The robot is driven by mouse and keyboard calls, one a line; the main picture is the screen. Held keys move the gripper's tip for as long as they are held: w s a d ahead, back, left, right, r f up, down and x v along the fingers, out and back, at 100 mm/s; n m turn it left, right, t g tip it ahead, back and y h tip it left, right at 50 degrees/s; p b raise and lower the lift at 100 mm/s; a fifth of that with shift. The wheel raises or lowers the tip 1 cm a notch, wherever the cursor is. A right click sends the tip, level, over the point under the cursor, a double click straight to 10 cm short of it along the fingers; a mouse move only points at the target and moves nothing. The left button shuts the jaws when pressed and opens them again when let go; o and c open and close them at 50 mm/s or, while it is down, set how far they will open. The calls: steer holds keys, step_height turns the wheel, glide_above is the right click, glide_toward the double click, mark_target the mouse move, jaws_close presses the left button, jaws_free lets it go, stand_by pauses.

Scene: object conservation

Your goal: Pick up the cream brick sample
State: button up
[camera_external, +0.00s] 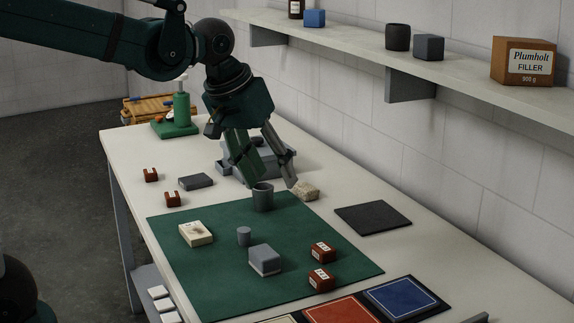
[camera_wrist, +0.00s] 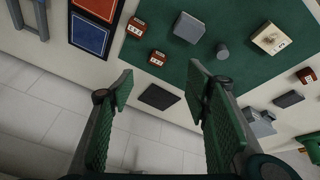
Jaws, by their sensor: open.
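The cream brick sample (camera_external: 195,233) lies flat on the left part of the green mat (camera_external: 205,285), with a dark mark on its top. In the wrist view the cream brick sample (camera_wrist: 270,39) shows at the upper right, beyond the fingers. My gripper (camera_external: 268,178) is open, above the far end of the mat, up and to the right of the brick and clear of it. In the wrist view the fingers of my gripper (camera_wrist: 160,85) are spread with nothing between them.
A grey cylinder (camera_external: 244,236), a grey block (camera_external: 265,259) and red-brown blocks (camera_external: 322,252) share the mat. A shelf (camera_external: 460,80) runs along the wall at right.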

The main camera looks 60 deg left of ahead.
steer(key=w+a+r+n+g+p, duration=0.2)
steer(key=w+a+n+p, duration=0.15)
steer(key=w+a, duration=0.55)
steer(key=n+g+p, duration=0.3)
steer(key=n+p, duration=0.6)
steer(key=n, duration=0.1)
glide_above(306, 186)
steer(key=d, duration=0.1)
steer(key=shift+h, duration=0.4)
steer(key=f, duration=1.5)
steer(key=shift+w+f, duration=0.15)
steer(key=shift+w, duration=0.1)
steer(key=shift+a+f+g, duration=0.3)
steer(key=shift+a+f, duration=0.05)
steer(key=shift+f, duration=0.05)
steer(key=shift+f, duration=1.3)
steer(key=shift+s+f, duration=0.15)
steer(key=shift+f, duration=1.15)
steer(key=shift+s+f, duration=0.15)
steer(key=shift+f, duration=1.15)
